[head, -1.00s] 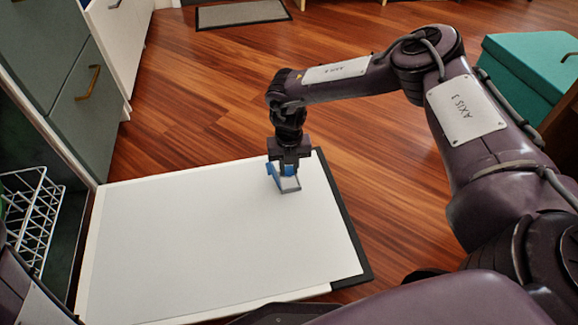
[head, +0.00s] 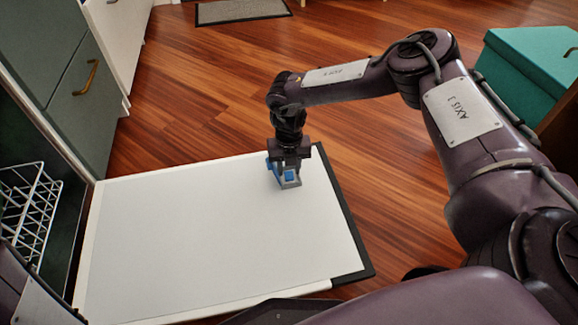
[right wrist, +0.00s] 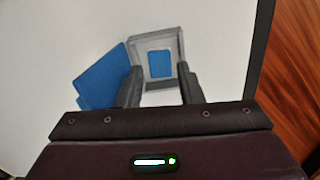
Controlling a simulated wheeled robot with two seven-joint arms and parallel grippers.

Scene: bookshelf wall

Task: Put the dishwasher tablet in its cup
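The blue dishwasher tablet (right wrist: 160,65) lies inside the grey square cup (right wrist: 139,47) in the right wrist view. In the head view the tablet (head: 289,177) shows as a small blue patch within the grey cup (head: 291,185). A blue flap (right wrist: 103,77), apparently the cup's lid, stands open at the cup's left side. My right gripper (right wrist: 160,77) is over the near side of the cup. Its two fingers are spread, with visible gaps between them and the tablet. My left gripper is not in view.
The cup sits on the white inner face of the lowered door (head: 190,240), near its far right corner. A white wire rack (head: 32,210) is at the left. A teal box (head: 520,75) stands on the wooden floor at the right. The rest of the door is bare.

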